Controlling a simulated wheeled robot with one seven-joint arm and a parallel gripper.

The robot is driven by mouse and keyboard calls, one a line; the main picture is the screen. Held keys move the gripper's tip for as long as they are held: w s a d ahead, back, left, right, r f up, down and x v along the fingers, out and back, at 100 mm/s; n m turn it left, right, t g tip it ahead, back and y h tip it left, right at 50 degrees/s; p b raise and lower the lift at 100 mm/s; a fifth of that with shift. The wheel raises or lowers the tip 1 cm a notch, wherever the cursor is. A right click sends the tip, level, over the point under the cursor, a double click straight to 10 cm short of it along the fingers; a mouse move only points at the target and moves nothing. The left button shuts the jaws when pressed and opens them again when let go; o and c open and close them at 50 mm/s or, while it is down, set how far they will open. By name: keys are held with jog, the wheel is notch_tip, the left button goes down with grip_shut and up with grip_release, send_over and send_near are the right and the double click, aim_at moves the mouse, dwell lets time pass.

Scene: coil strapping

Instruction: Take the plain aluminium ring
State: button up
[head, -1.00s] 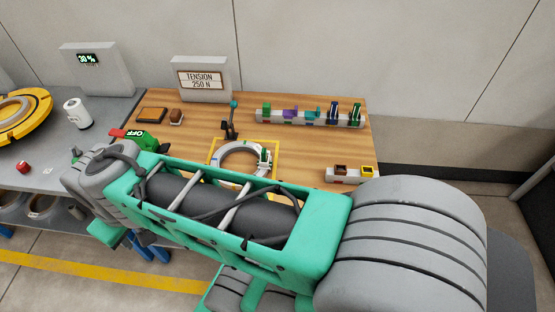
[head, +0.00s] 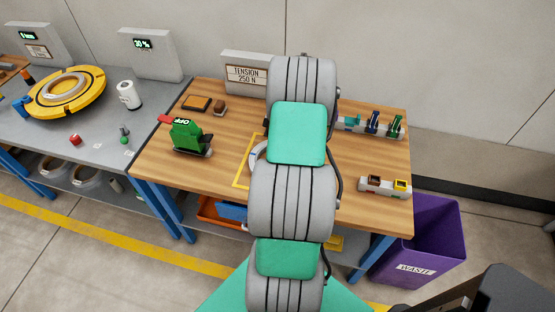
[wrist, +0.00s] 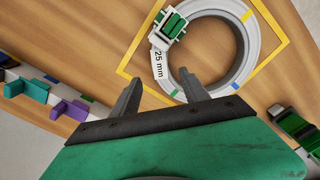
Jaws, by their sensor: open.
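A pale grey ring (wrist: 243,65) lies inside a yellow square outline on the wooden table. It bears coloured marks, a green-and-white clamp (wrist: 170,25) and a "25 mm" tag. In the head view my arm hides most of this ring (head: 255,156). Other pale rings (head: 54,166) lie on the lower shelf at left, and one (head: 66,82) lies on the yellow turntable. I cannot tell which ring is plain aluminium. My gripper (wrist: 160,90) is open and empty above the table, its right finger overlapping the ring's near edge in the wrist view. The head view hides it.
A green tool (head: 188,137) stands left of the yellow square. A rack of coloured pieces (head: 372,127) is at the back right, a small block holder (head: 385,186) at the right edge. A purple waste bin (head: 425,235) stands beside the table.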

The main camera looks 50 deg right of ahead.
notch_tip(320, 180, down, 6)
jog(key=shift+f+p, duration=0.1)
jog(key=shift+p, duration=0.65)
jog(key=shift+a, duration=0.1)
jog(key=shift+c, duration=0.4)
grip_shut()
dwell(0.5)
